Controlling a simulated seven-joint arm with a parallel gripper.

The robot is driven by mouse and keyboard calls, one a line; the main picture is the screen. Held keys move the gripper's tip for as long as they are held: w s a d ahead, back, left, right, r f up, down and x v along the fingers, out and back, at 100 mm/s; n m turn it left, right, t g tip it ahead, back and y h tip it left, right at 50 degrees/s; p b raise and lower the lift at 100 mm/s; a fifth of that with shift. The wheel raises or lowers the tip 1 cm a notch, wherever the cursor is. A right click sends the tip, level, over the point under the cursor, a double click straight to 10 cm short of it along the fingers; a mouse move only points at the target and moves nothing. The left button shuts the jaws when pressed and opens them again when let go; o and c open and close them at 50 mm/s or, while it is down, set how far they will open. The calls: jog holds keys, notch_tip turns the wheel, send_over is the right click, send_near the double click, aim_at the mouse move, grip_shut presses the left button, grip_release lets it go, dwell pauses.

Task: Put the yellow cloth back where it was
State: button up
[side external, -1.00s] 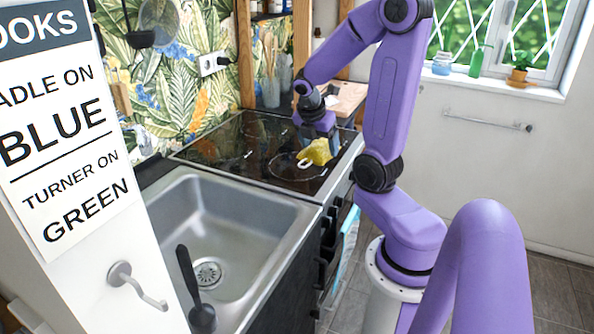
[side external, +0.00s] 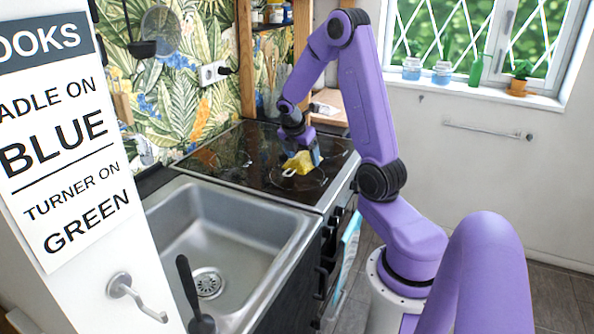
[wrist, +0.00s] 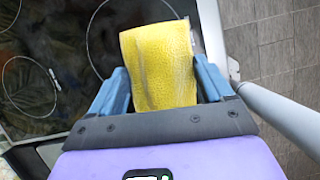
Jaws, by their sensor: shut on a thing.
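The yellow cloth (side external: 298,163) is between the fingers of my gripper (side external: 300,155), over the front part of the black stove top in the side view. In the wrist view the yellow cloth (wrist: 158,65) fills the space between the two blue fingers of my gripper (wrist: 165,90), which is shut on it. A small white loop shows at the cloth's lower left side in the side view. I cannot tell whether the cloth touches the glass.
The black stove top (side external: 225,155) is otherwise clear. A steel sink (side external: 270,218) with a dark-handled utensil (side external: 188,285) lies in front of it. A light blue cloth (side external: 349,240) hangs at the oven front. A bare wall rail (side external: 488,130) is at the right. A wall hook (side external: 135,295) is near the sign.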

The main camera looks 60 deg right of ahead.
aim_at(299, 178)
jog(key=f, duration=0.1)
jog(key=w+d+f, duration=0.1)
jog(key=w+f, duration=0.1)
jog(key=shift+w+d+f, duration=0.1)
jog(key=shift+d+f, duration=0.1)
jog(key=shift+d, duration=0.15)
jog(key=f, duration=0.3)
jog(key=shift+w+d+f, duration=0.25)
jog(key=shift+w+d, duration=0.1)
jog(key=shift+w, duration=0.05)
jog(key=shift+f, duration=0.15)
jog(key=shift+f, duration=0.1)
